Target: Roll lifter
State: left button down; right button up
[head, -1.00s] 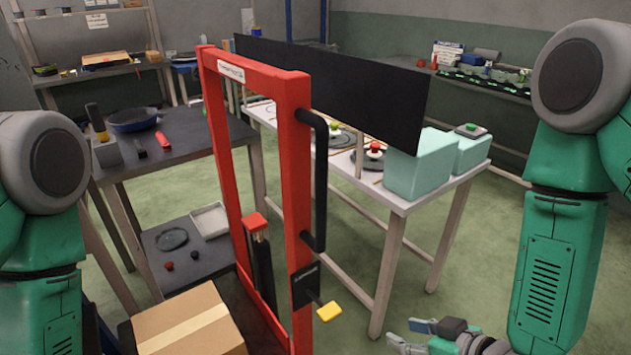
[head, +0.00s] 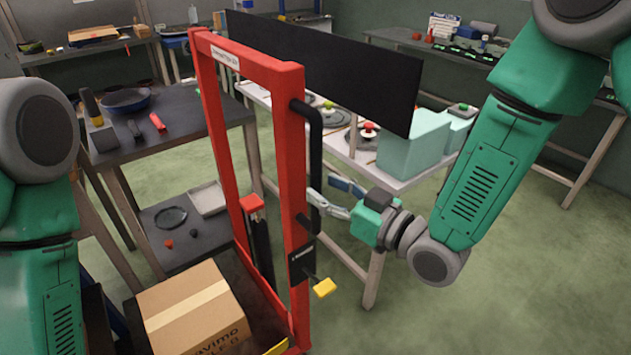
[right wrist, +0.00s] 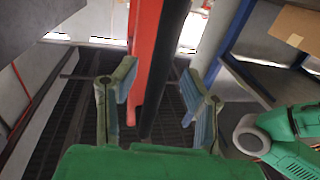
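The lifter has a tall red frame (head: 291,190) standing upright in front of me, with a black handle (head: 315,150) on its right post. My right gripper (head: 322,188) is at the lower part of this handle, with its fingers spread. In the right wrist view, the black handle (right wrist: 165,65) runs between the two open fingers, with the red post (right wrist: 143,40) behind and to its left. I cannot tell whether a finger touches the handle. A cardboard box (head: 185,305) sits on the lifter's low dark platform. My left gripper is out of view; only its arm shows at the left.
A white table (head: 400,182) with mint-coloured boxes (head: 415,140) and a black panel (head: 350,75) stands behind the lifter. A dark table (head: 175,150) with a pan and tools is at the left. Green floor is open at the lower right.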

jog(key=shift+x, duration=1.45)
grip_shut()
jog(key=shift+d, duration=0.1)
